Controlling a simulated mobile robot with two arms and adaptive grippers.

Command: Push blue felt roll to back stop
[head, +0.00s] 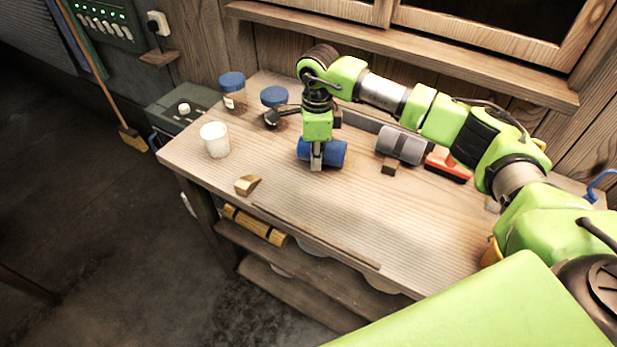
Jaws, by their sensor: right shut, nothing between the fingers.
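The blue felt roll (337,152) lies on its side on the wooden workbench. My right gripper (317,164) points down at the front of the roll, with its fingers shut and empty. The fingers cover part of the roll; whether they touch it I cannot tell. A dark, low strip (361,122) behind the roll, along the back of the bench, looks like the back stop; my arm hides part of it. My left gripper is not in view.
A grey roll (402,146) with a wooden block (390,168) at its front and a red brush (448,166) lie to the right. A white cup (215,140), a jar with a blue lid (232,92) and a wooden wedge (247,185) stand left. The front middle of the bench (370,215) is clear.

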